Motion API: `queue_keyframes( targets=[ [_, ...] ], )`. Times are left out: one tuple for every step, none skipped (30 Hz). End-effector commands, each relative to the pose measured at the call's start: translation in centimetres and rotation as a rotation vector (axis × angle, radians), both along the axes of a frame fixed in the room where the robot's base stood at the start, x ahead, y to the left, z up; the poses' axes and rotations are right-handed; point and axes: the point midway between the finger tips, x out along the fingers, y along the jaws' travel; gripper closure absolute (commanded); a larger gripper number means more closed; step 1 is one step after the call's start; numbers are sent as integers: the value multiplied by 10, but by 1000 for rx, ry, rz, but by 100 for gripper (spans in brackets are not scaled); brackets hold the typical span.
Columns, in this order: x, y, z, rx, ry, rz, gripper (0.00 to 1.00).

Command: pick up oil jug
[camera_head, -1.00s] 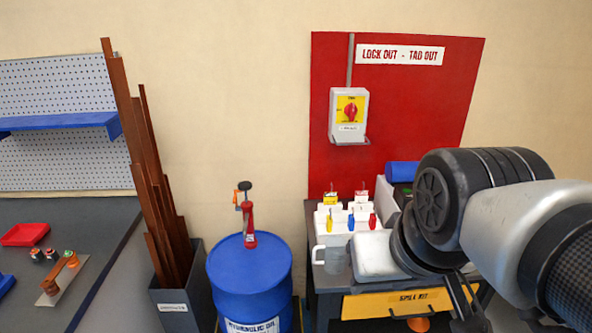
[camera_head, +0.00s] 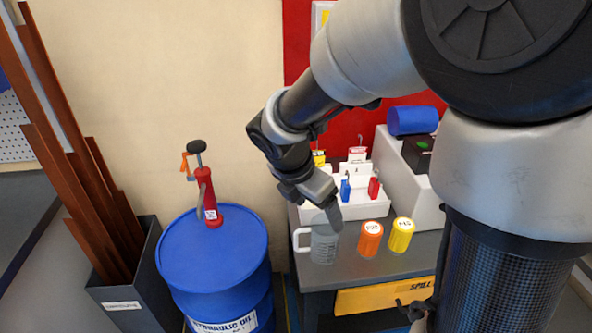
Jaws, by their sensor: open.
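The oil jug (camera_head: 324,246) is a grey, see-through jug with a pale handle on its left side. It stands upright at the front left of the dark table in the head view. My gripper (camera_head: 332,212) points down from above at the jug's rim, slightly to its right. The gripper's fingertip overlaps the jug's top edge in the picture. I cannot tell whether it touches the jug. The gripper is open, and only part of its fingers shows.
An orange can (camera_head: 370,239) and a yellow can (camera_head: 401,235) stand right of the jug on the table (camera_head: 345,272). Behind is a white tray (camera_head: 352,208) with padlocks. A blue drum (camera_head: 212,262) with a red hand pump (camera_head: 208,205) stands to the left.

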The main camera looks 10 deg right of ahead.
Motion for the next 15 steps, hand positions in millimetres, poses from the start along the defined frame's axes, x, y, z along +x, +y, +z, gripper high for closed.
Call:
queue_keyframes(
  targets=[
    [2, -4, -16, 1, 4, -3, 22],
    [3, -6, -22, 1, 4, -3, 22],
    [5, -9, -30, 1, 3, -3, 22],
    [6, -11, -37, 1, 4, -3, 22],
    [8, -13, -43, 1, 3, -3, 22],
    [10, -15, -50, 2, 3, -5, 22],
    [11, -17, -56, 1, 4, -5, 22],
    [12, -19, -61, 2, 3, -5, 22],
    [14, -21, -66, 2, 2, -5, 22],
    [15, -22, -70, 2, 2, -5, 22],
    [16, -24, -73, 1, 2, -7, 22],
    [17, -25, -76, 2, 1, -5, 22],
    [18, -25, -78, 2, 0, -5, 22],
    [18, -26, -79, 2, 0, -6, 22],
    [18, -26, -80, 2, -1, -6, 22]
  ],
)
